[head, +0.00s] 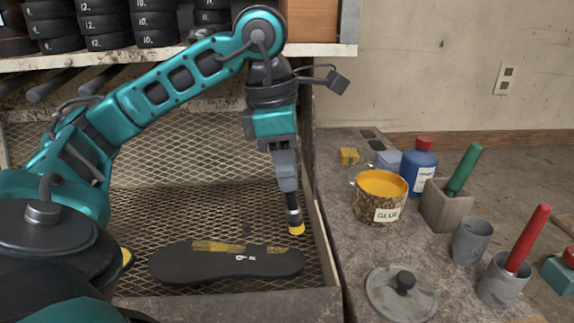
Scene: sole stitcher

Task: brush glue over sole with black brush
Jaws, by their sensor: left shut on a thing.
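A black shoe sole (215,268) lies flat on the wire mesh of the tray, with a small white marking near its middle. Yellow glue streaks run along part of its far edge. My left gripper (289,188) is shut on the black brush (293,210), which points down. Its yellow, glue-coated tip (296,229) is by the sole's right end, at the far side. I cannot tell whether it touches. The open glue pot (366,206), full of yellow glue, stands on the bench to the right. My right gripper is not in view.
The bench holds a pot lid (385,296), a blue bottle (412,170), a green-handled tool (464,168) in a grey block, a grey cup (470,241) and a red-handled tool (527,239) in another cup. The tray's wooden side (323,245) separates mesh and bench.

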